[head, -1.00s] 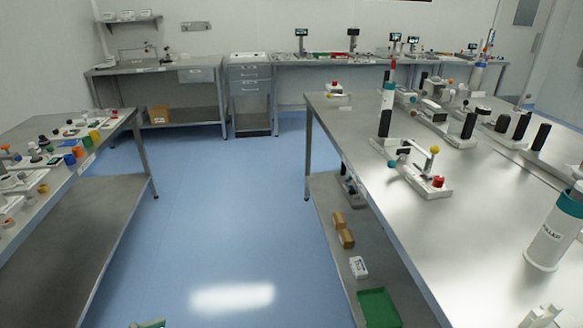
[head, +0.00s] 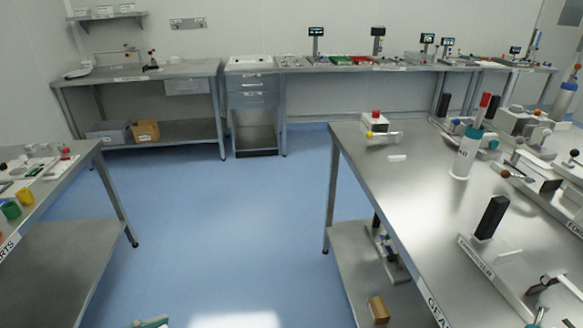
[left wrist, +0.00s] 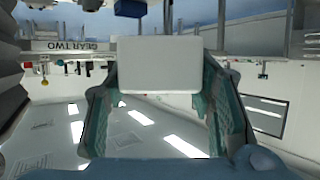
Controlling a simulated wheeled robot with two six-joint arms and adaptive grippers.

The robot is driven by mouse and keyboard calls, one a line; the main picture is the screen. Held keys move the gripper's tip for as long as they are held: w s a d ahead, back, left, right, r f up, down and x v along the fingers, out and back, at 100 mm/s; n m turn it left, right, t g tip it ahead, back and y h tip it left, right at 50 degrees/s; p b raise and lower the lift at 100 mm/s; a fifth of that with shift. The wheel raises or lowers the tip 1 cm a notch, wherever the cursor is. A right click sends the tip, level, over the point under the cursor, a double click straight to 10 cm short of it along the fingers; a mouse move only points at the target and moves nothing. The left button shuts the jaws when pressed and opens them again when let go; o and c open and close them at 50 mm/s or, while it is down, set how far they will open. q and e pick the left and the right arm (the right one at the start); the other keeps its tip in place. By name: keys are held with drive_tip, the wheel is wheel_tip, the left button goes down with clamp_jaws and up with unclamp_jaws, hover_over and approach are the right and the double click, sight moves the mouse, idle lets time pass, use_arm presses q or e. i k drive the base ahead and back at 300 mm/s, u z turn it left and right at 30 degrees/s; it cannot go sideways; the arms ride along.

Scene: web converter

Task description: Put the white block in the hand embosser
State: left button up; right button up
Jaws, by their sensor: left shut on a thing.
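The white block (left wrist: 160,64) is held between the green-padded fingers of my left gripper (left wrist: 162,92) in the left wrist view. Its broad pale face is toward the camera. At the bottom edge of the head view, a small green and white bit (head: 152,322) may be this gripper's tip; most is cut off. A white-based device with a black upright handle (head: 490,218) stands on the right table. My right gripper is not in view.
The right steel table (head: 400,185) carries several devices and a white cylinder with a teal band (head: 466,155). A lower shelf (head: 362,275) holds a brown box (head: 378,310). Another table (head: 60,195) is at left. Blue floor (head: 230,225) between them is clear. Benches line the back wall.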

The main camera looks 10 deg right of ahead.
sight(519, 275)
drive_tip(key=i, duration=2.3)
drive_tip(key=z, duration=4.05)
